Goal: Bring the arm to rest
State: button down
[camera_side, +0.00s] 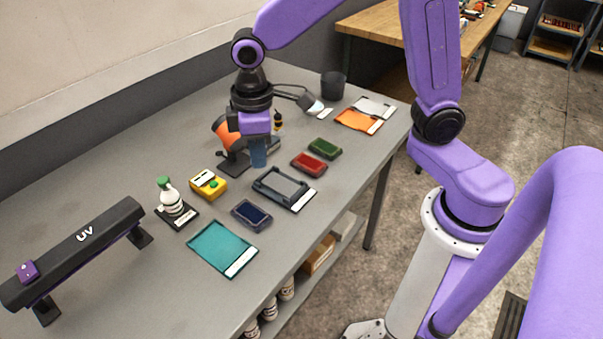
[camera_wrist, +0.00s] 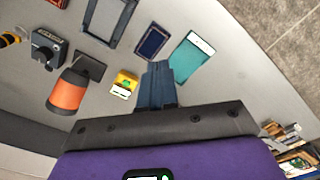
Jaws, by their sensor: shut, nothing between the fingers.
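My gripper (camera_side: 259,158) points down above the grey table, in front of an orange cup-like thing on a dark stand. Its fingers are together with nothing between them. In the wrist view my gripper (camera_wrist: 157,75) shows as blue-grey fingers side by side, with the table below and beyond them. The side view does not show clearly how high the fingertips are above the table.
On the table (camera_side: 130,290) stand a black UV lamp bar (camera_side: 80,245), a white bottle (camera_side: 171,200), a yellow box (camera_side: 208,185), a teal tray (camera_side: 220,247), a blue pad (camera_side: 251,215), a grey frame (camera_side: 283,188), red (camera_side: 309,164) and green (camera_side: 325,148) pads, and an orange tray (camera_side: 358,121).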

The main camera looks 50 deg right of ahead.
jog(key=s+d+n, duration=0.1)
jog(key=s+d, duration=0.4)
jog(key=s, duration=0.5)
jog(key=s+d+r+n, duration=0.1)
jog(key=s+d, duration=0.4)
jog(key=s, duration=0.5)
jog(key=shift+d+r+n, duration=0.2)
jog(key=shift+r+n, duration=0.1)
jog(key=shift+n, duration=0.5)
